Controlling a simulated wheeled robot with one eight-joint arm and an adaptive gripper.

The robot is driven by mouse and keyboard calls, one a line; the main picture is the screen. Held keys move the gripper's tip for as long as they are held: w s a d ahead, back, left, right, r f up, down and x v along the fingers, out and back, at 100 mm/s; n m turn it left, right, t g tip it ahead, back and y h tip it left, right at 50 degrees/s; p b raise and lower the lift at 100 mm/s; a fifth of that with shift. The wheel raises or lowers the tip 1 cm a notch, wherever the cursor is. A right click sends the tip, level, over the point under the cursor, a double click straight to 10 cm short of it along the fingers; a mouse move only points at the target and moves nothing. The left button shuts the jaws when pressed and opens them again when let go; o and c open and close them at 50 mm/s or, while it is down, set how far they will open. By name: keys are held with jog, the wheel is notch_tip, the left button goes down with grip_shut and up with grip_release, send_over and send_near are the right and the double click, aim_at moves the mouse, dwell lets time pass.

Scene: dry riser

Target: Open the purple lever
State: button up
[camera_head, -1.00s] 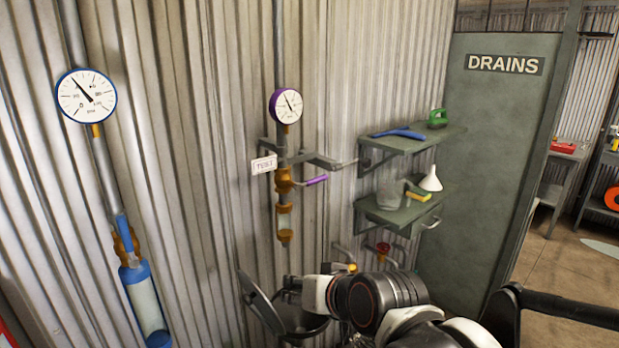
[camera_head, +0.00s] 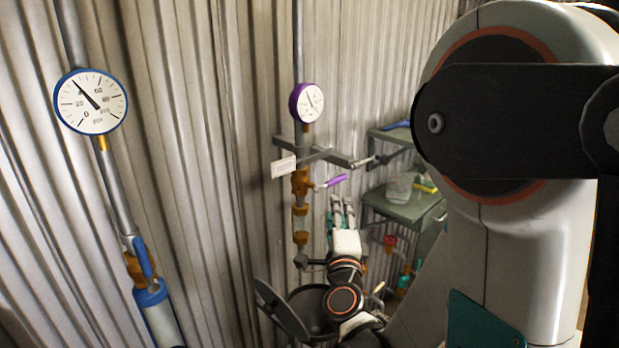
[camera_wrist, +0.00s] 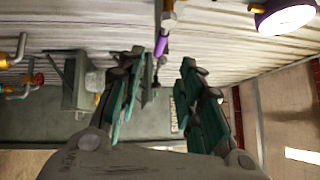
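The purple lever (camera_head: 336,181) sticks out to the right from a brass valve (camera_head: 301,182) on the vertical pipe below the purple-rimmed gauge (camera_head: 307,102). My gripper (camera_head: 343,204) points up just below the lever, apart from it in the head view. In the wrist view the gripper (camera_wrist: 163,62) is open, with a wide empty gap between its green-padded fingers. The purple lever (camera_wrist: 161,45) shows beyond the fingertips, in line with the gap. The purple-rimmed gauge (camera_wrist: 284,19) is at the upper right there.
A blue-rimmed gauge (camera_head: 91,101) and a blue lever (camera_head: 143,257) are on another pipe at the left. A bracket arm (camera_head: 331,155) crosses above the purple lever. Shelves (camera_head: 404,209) stand at the right. A round open bin (camera_head: 308,312) is below.

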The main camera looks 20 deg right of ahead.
aim_at(337, 180)
jog(key=x, duration=1.3)
jog(key=shift+w+d, duration=0.25)
jog(key=shift+d, duration=0.1)
grip_shut()
